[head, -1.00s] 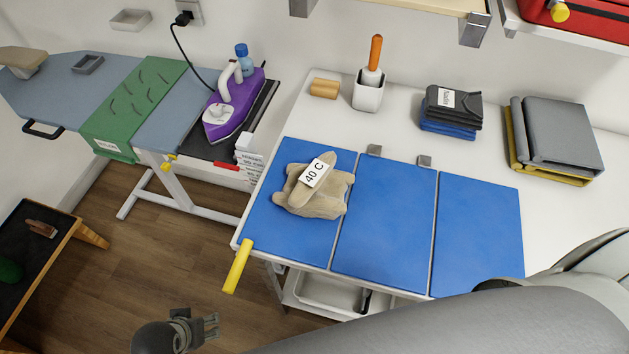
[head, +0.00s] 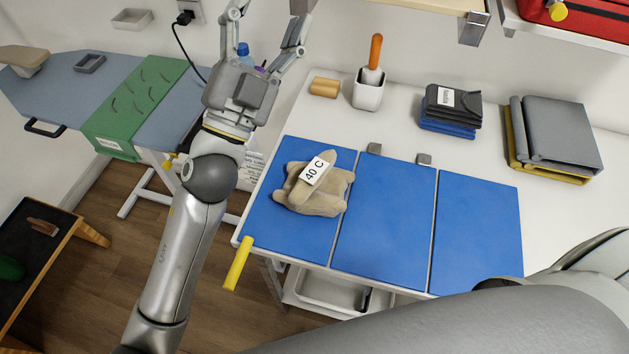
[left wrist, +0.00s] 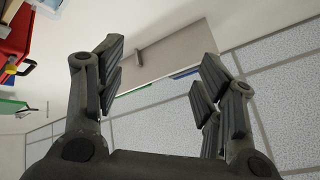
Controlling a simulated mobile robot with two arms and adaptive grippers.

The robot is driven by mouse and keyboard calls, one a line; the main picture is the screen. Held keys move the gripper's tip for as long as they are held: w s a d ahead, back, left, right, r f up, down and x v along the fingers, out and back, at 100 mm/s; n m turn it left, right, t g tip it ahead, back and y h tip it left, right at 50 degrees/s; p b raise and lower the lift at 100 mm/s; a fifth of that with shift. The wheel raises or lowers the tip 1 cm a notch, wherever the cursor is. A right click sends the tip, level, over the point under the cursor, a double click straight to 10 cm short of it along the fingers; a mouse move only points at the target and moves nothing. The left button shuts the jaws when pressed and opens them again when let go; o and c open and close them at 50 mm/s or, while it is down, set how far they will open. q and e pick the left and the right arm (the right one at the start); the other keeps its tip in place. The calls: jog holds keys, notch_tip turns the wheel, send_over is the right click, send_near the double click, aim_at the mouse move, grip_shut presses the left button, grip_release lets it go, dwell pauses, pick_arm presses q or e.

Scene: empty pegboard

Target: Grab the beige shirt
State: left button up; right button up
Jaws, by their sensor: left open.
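The beige shirt (head: 318,196) lies folded in a small bundle on the left panel of the blue folding board, with a white "40 C" tag (head: 314,171) on top. My left gripper (head: 268,22) is raised at the upper left of the head view, fingers spread and pointing up, open and empty. It is apart from the shirt, to its upper left. The left wrist view shows the open fingers (left wrist: 150,85) with nothing between them; the shirt is not seen there. My right gripper is not in view; a large grey arm part fills the lower right of the head view.
The blue folding board (head: 385,220) has bare middle and right panels. Dark and blue folded clothes (head: 452,108) and a grey and yellow stack (head: 553,135) lie behind it. A white cup (head: 369,92) holds an orange-handled tool. The ironing board (head: 50,85) stands left, with a green cloth (head: 130,105).

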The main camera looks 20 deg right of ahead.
pick_arm(q)
jog(key=s+d+r+m+g+h, duration=0.3)
jog(key=s+d+m+g+h, duration=0.55)
jog(key=m+g, duration=0.75)
jog(key=s+d+f+m+g+y, duration=0.5)
jog(key=s+d+m+g+y, duration=0.2)
jog(key=s+d+m+g, duration=0.15)
jog(key=m+t+y, duration=0.3)
jog(key=t+y, duration=0.3)
jog(key=y, duration=1.3)
send_over(310, 173)
notch_tip(310, 173, down, 17)
notch_tip(310, 173, down, 4)
jog(key=shift+w+a+f+p, duration=0.15)
jog(key=shift+p, duration=0.65)
jog(key=shift+f, duration=0.3)
jog(key=shift+f+p, duration=0.6)
jog(key=f+p, duration=0.1)
jog(key=f, duration=0.2)
jog(key=shift+s+d+f+p, duration=0.2)
jog(key=shift+p, duration=0.2)
jog(key=shift+f, duration=0.45)
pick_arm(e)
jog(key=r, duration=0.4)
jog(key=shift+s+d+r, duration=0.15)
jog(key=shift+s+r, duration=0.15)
